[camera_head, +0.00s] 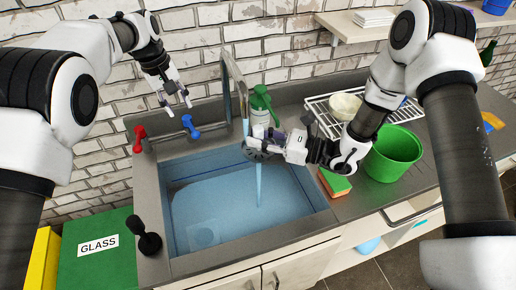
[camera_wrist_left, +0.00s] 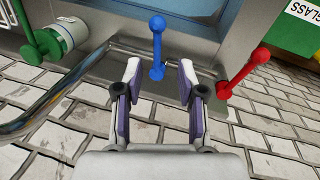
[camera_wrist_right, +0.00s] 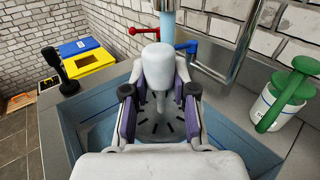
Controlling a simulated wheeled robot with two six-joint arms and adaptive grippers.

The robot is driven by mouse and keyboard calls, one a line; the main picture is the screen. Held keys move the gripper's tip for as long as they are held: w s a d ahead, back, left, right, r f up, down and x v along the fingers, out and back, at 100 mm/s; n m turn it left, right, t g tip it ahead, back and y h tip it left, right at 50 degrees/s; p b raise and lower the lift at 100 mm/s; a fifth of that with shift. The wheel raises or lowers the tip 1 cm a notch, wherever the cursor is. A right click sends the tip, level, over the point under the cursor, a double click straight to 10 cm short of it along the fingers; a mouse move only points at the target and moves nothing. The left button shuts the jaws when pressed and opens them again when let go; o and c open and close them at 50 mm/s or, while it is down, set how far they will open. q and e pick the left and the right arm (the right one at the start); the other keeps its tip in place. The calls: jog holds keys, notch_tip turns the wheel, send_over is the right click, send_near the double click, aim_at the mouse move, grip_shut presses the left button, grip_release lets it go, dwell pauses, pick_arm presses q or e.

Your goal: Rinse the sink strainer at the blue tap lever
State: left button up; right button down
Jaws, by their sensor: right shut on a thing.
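The sink strainer (camera_head: 256,154) is a grey slotted disc with a pale knob (camera_wrist_right: 158,68). My right gripper (camera_head: 270,146) is shut on the knob and holds the strainer above the sink, under the tap spout (camera_head: 243,100). A blue water stream (camera_head: 259,188) falls below it into the basin, and water shows above the knob in the right wrist view (camera_wrist_right: 167,22). The blue tap lever (camera_head: 190,127) stands behind the sink; it shows upright between the fingers in the left wrist view (camera_wrist_left: 157,47). My left gripper (camera_head: 178,106) is open and empty, above and apart from this lever.
The red lever (camera_head: 139,137) is left of the blue one. A green-topped bottle (camera_head: 261,109) stands behind the right gripper. A sponge (camera_head: 335,184), green bucket (camera_head: 393,156) and wire rack (camera_head: 322,120) are at the right. A black-handled tool (camera_head: 148,236) stands front left.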

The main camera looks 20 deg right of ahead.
pick_arm(q)
jog(key=shift+f, duration=0.1)
jog(key=shift+f, duration=0.15)
grip_shut()
jog(key=r+m+h, duration=0.2)
jog(key=m, duration=1.6)
send_over(192, 129)
jog(key=d, duration=0.2)
notch_tip(192, 129, down, 11)
jog(key=shift+r, duration=0.15)
